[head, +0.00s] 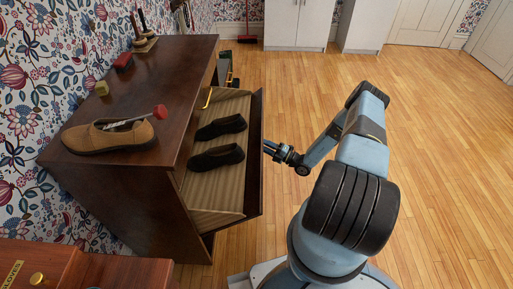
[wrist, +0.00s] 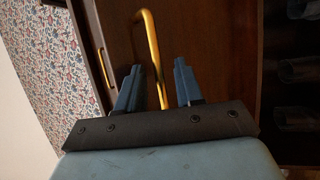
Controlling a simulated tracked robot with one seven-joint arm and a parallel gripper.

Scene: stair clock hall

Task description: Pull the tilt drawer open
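The tilt drawer (head: 256,165) of the dark wood cabinet (head: 125,190) is tilted outward, its top open. Two black shoes (head: 217,157) lie on its striped lining. My gripper (head: 268,148) is at the outer face of the drawer front. In the wrist view its two fingers (wrist: 157,75) are apart, one on each side of a brass bar handle (wrist: 152,45). A gap shows between the handle and each finger. The handle's lower end is hidden behind the gripper body.
On the cabinet top are a brown shoe (head: 110,136) with a red-ended tool (head: 160,111), a green block (head: 102,88) and a red brush (head: 123,62). Wooden floor (head: 440,130) lies clear at right.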

